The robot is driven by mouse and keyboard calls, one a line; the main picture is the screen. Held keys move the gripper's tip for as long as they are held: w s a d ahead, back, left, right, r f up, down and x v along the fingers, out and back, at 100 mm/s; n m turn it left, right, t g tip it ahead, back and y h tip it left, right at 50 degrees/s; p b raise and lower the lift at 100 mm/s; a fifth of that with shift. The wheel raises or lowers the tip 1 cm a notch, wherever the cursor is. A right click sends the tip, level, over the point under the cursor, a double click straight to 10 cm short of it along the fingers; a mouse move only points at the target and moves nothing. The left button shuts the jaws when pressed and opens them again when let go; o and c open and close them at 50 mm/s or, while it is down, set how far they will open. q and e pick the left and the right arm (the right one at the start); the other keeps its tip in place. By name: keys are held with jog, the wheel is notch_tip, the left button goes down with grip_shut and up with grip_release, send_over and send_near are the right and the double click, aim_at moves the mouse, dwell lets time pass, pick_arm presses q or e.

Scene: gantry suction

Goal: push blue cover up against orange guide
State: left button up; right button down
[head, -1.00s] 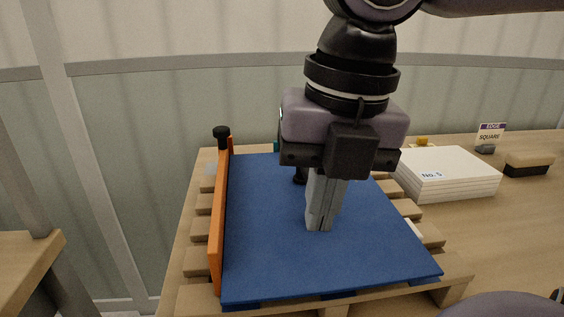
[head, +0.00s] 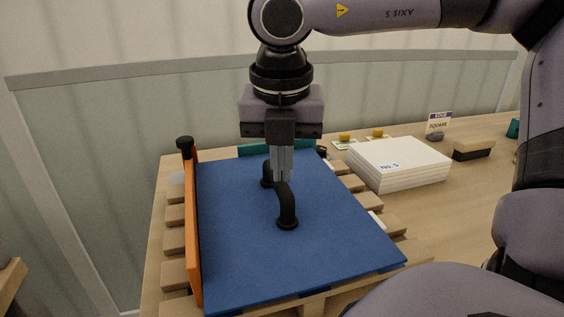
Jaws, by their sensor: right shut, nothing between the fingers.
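The blue cover (head: 240,240) lies flat on a slatted wooden pallet. Its left edge runs along the orange guide (head: 194,235), with little or no visible space between them. A black arched handle (head: 287,208) stands on the cover. My right gripper (head: 282,178) points down over the handle, its fingers shut together and empty. The fingertips hide part of the handle; I cannot tell whether they touch it. My left gripper is not in view.
The wooden pallet (head: 174,242) stands on a wooden table. A white stack marked "NO. 5" (head: 398,163) is to the right. Behind it are yellow-topped items (head: 345,136), an "EDGE SQUARE" sign (head: 439,122) and a brush-like block (head: 473,149). Bare table (head: 450,205) shows at right.

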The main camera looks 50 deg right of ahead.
jog(key=shift+f+b, duration=0.55)
jog(key=shift+f, duration=0.25)
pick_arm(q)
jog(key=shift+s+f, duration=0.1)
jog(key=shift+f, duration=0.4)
pick_arm(e)
jog(key=shift+s+f, duration=0.1)
